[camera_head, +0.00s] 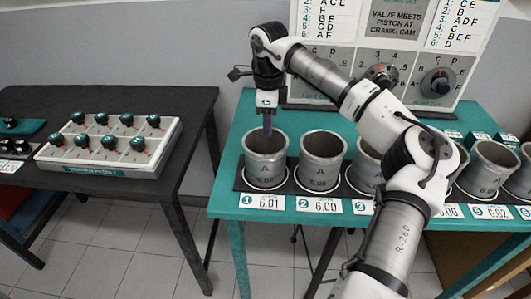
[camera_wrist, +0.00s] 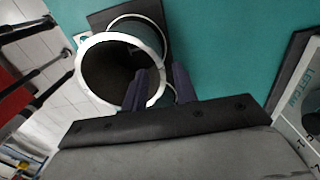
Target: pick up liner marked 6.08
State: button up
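Several grey metal liners stand upright in a row on the teal table. The leftmost liner (camera_head: 265,157) bears a letter A and a number too small to read surely; its card reads 6.01. The second liner (camera_head: 322,160) stands to its right, above a card reading 6.00. My gripper (camera_head: 267,129) points down at the mouth of the leftmost liner. In the wrist view my gripper (camera_wrist: 159,82) is open, with one finger over the liner's bore and the other outside its rim (camera_wrist: 163,58). I cannot tell whether the fingers touch the wall. Other liners are partly hidden by my arm.
A dark table (camera_head: 100,190) on the left carries a white tray (camera_head: 105,160) of black-and-teal knobbed parts. A white panel (camera_head: 415,55) with dials and letter lists stands behind the liners. Teal table surface (camera_head: 240,118) is bare behind the leftmost liner.

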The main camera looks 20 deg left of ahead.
aim_at(267, 139)
jog(key=shift+a+f+p, duration=0.1)
jog(key=shift+f+p, duration=1)
jog(key=shift+f, duration=1.8)
grip_shut()
